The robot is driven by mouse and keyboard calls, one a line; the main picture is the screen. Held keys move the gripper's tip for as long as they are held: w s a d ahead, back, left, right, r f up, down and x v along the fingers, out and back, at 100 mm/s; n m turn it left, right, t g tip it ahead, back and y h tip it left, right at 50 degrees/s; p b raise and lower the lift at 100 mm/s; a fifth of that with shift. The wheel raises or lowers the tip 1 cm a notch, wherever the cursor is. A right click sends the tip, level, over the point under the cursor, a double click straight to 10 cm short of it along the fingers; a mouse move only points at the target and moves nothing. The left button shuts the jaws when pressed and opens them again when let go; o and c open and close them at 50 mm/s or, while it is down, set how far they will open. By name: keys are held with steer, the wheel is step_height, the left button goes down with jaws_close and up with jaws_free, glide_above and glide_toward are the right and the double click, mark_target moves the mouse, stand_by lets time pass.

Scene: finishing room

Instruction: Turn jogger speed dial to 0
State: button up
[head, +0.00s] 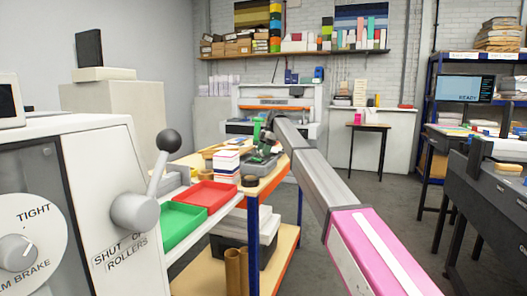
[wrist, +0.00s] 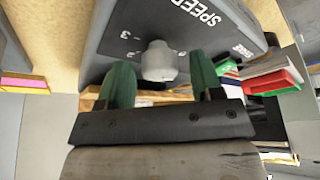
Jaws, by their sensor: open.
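The jogger's speed dial (wrist: 159,62) is a light grey round knob on a dark grey panel (wrist: 195,25) lettered SPEED, seen upside down in the wrist view. A few numerals show around it, but I cannot read its setting surely. My gripper (wrist: 160,68) is open, with one green finger on each side of the knob in the picture. I cannot tell whether either finger touches it. In the head view the grey jogger (head: 262,165) sits on the wooden bench, and my gripper (head: 267,138) is just above it, small and partly hidden by my arm.
The wooden bench (head: 262,188) also holds stacked paper (head: 226,163) and card pieces. Red (head: 207,196) and green (head: 182,222) trays lie nearer, beside a machine with a ball-ended lever (head: 155,170). Red and green items (wrist: 275,80) lie right of the jogger in the wrist view. Open floor lies right of the bench.

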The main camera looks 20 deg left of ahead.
steer(key=v, duration=1)
steer(key=shift+r, duration=0.35)
steer(key=shift+w+d, duration=0.1)
